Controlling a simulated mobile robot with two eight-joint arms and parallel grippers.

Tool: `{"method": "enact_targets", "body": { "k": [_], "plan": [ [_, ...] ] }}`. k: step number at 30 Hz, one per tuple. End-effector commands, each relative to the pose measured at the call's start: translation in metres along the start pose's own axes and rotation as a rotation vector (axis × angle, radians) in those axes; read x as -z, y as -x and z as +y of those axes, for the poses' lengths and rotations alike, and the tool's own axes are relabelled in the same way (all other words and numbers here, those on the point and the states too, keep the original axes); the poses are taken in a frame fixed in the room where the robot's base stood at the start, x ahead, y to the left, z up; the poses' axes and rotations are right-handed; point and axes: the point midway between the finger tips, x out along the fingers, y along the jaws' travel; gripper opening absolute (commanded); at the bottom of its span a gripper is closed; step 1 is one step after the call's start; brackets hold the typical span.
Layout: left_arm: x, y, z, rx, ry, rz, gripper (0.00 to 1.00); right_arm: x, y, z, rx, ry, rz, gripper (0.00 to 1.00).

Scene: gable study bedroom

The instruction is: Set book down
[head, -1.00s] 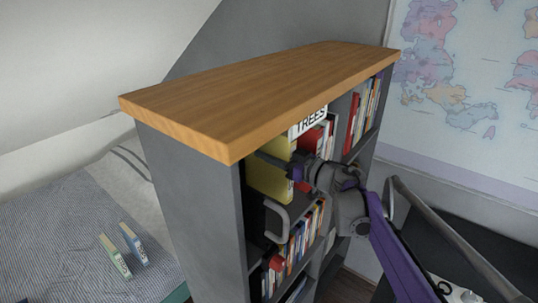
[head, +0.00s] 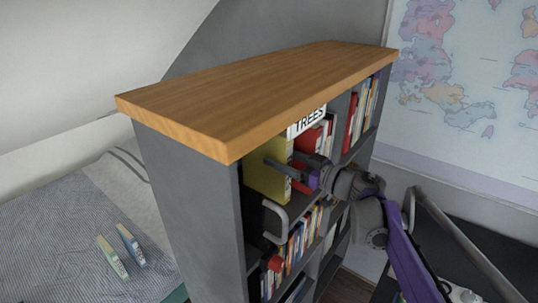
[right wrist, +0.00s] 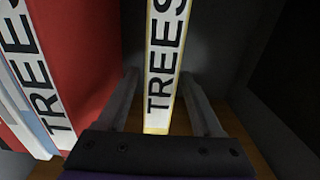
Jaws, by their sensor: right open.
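A yellow book (head: 264,170) stands upright in the top compartment of the grey bookshelf (head: 196,190), near its left side panel. Its white spine reads TREES in the right wrist view (right wrist: 163,60). My right gripper (head: 285,173) is in front of the shelf, reaching in at the book. In the right wrist view its two fingers (right wrist: 160,100) are spread, one on each side of the spine, with visible gaps. The book's bottom edge is near the wooden shelf board (right wrist: 255,140).
A red book (right wrist: 80,50) with a TREES spine stands left of the yellow one in the wrist view. The wooden top (head: 250,90) is bare. Two books (head: 130,243) are on the bed at left.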

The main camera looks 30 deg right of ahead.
Motion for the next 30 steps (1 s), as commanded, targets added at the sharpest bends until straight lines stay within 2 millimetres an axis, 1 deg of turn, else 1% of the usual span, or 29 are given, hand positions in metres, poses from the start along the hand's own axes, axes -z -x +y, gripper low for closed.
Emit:
{"method": "enact_targets", "body": {
  "k": [1, 6, 9, 12, 16, 30],
  "plan": [
    [-0.002, -0.002, 0.000, 0.000, 0.000, -0.001, 0.50, -0.001, 0.013, 0.001, -0.005, 0.001, -0.001, 0.67],
    [-0.004, -0.005, 0.000, 0.000, 0.000, -0.003, 0.50, -0.001, 0.047, 0.001, -0.005, 0.001, -0.001, 0.67],
    [-0.005, -0.006, 0.000, 0.000, 0.000, -0.003, 0.50, -0.001, 0.061, 0.001, -0.003, 0.000, -0.001, 0.67],
    [-0.005, -0.006, 0.000, 0.000, 0.000, -0.003, 0.50, -0.001, 0.069, 0.001, -0.002, 0.000, -0.001, 0.67],
    [-0.005, -0.006, 0.000, 0.000, 0.000, -0.003, 0.50, 0.000, 0.073, 0.000, 0.000, 0.000, -0.001, 0.67],
    [-0.005, -0.006, 0.000, 0.000, 0.000, -0.003, 0.50, 0.000, 0.073, 0.000, 0.001, 0.000, 0.000, 0.67]
  ]
}}
